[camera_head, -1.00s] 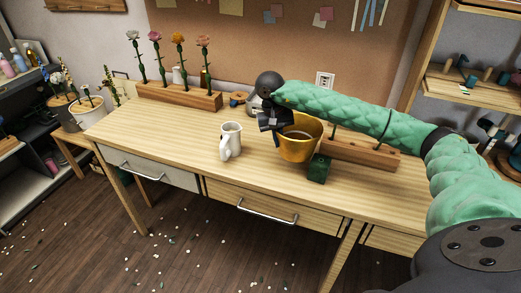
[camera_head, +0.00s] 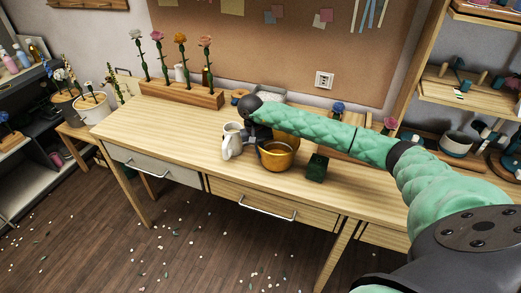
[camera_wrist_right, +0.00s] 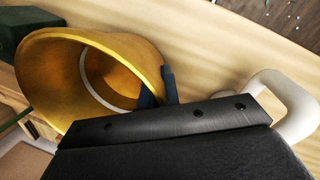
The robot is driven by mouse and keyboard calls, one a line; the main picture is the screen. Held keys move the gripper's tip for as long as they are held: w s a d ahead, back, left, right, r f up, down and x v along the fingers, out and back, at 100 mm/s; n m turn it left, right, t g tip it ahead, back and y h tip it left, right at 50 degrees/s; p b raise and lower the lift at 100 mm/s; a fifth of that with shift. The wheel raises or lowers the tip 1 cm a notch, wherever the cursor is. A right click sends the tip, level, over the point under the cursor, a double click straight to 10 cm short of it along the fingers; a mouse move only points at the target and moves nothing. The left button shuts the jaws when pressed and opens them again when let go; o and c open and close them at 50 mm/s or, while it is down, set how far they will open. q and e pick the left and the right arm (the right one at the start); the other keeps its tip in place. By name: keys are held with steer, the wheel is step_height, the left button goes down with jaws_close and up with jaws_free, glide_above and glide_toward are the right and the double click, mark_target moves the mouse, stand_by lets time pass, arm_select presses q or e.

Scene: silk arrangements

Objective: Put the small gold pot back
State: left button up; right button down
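The small gold pot (camera_head: 278,159) is at the middle of the table, just right of the white mug (camera_head: 231,142) and left of a dark green block (camera_head: 317,167). My right gripper (camera_head: 261,139) reaches over from the right and is at the pot's left rim. In the right wrist view, its dark fingers (camera_wrist_right: 158,92) straddle the rim of the gold pot (camera_wrist_right: 60,75), one inside and one outside. The arm hides part of the pot's back. I cannot tell whether its base touches the table. My left gripper is not in view.
A wooden holder (camera_head: 185,93) with several silk flowers stands at the table's back left. The mug's handle (camera_wrist_right: 290,100) is close to the gripper in the right wrist view. The table's left front is clear. Shelves (camera_head: 480,90) stand at the right.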

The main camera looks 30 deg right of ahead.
steer(key=shift+f, duration=0.4)
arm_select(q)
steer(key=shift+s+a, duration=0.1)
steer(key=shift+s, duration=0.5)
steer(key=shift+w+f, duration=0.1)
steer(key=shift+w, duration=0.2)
arm_select(e)
steer(key=shift+f, duration=0.1)
steer(key=c, duration=1.6)
jaws_free()
steer(key=shift+c, duration=0.2)
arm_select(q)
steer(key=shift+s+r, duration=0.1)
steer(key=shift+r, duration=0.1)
